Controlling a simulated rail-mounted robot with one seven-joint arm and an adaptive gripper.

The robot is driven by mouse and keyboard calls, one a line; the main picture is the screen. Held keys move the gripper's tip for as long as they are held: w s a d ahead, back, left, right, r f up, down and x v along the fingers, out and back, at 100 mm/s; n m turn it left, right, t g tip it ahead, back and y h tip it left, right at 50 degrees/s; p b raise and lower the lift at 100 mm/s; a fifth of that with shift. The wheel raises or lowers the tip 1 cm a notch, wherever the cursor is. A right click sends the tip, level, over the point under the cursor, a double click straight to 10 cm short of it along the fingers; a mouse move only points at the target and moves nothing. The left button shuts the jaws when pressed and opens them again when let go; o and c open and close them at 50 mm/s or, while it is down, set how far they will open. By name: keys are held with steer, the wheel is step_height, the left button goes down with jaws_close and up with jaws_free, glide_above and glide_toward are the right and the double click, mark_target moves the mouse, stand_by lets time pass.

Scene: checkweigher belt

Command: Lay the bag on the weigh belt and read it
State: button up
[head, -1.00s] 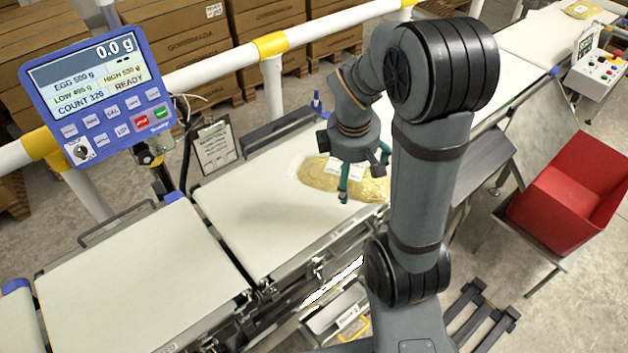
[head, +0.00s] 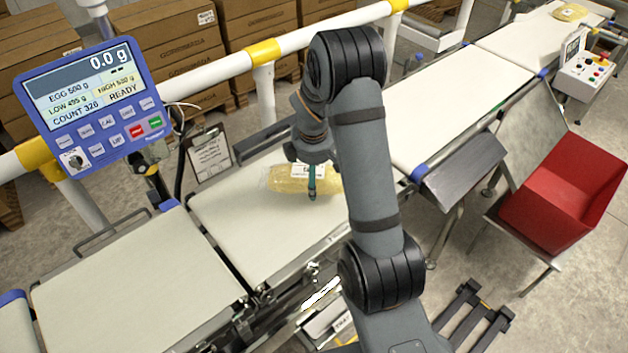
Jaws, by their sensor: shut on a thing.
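The bag (head: 285,182) is a clear pouch of yellow contents with a white label on top. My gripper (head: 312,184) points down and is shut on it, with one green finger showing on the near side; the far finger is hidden. The bag is over the right part of the middle white belt (head: 255,235); I cannot tell whether its underside touches. The blue weigh display (head: 88,98) reads 0.0 g and READY, with COUNT 320.
Another white belt (head: 125,285) lies to the left and a longer one (head: 440,110) runs to the back right. A clipboard (head: 209,155) stands behind the middle belt. A red bin (head: 560,195) is at the right. White rails (head: 220,68) run behind.

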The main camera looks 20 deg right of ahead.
steer(key=shift+s+x, duration=0.15)
steer(key=shift+x, duration=0.85)
steer(key=shift+s+x, duration=0.2)
steer(key=shift+x, duration=0.75)
steer(key=shift+a+f, duration=0.15)
steer(key=shift+a, duration=0.05)
steer(key=shift+f, duration=0.15)
steer(key=o, duration=1.3)
steer(key=shift+r, duration=0.6)
steer(key=v, duration=1.1)
steer(key=shift+s, duration=0.2)
